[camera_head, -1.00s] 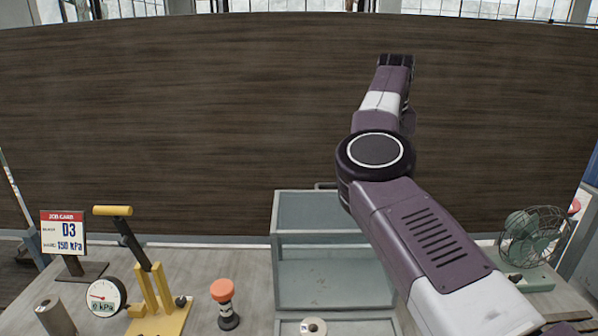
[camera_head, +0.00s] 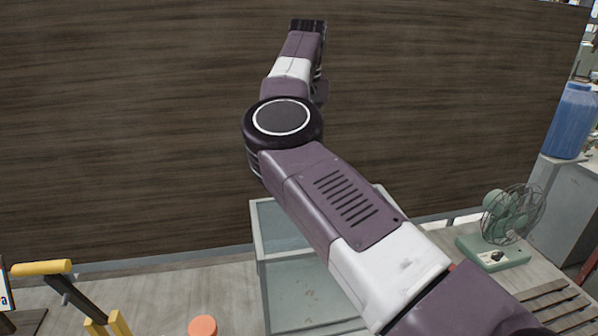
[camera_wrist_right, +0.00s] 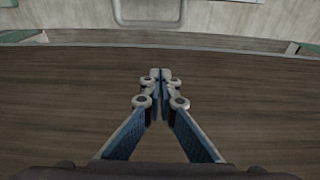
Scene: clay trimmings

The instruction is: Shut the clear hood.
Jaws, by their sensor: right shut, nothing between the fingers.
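The clear hood (camera_head: 277,222) stands raised at the back of a pale glassy box (camera_head: 300,292) on the bench in the head view. My right arm crosses in front and hides much of the hood and the box's right side. My right gripper (camera_head: 308,25) is high above and beyond the hood, against the dark wood panel. In the right wrist view the gripper (camera_wrist_right: 160,75) is shut and empty. A grey U-shaped bar (camera_wrist_right: 150,20) at the top edge there looks like the hood's handle, apart from the fingers. My left gripper is not in view.
A yellow-handled lever (camera_head: 42,268) and an orange knob (camera_head: 202,327) are at the left front. A green fan (camera_head: 507,222) and a slatted wooden piece (camera_head: 555,305) are at the right. A blue container (camera_head: 573,122) stands on a grey cabinet. The wood panel (camera_head: 130,120) closes off the back.

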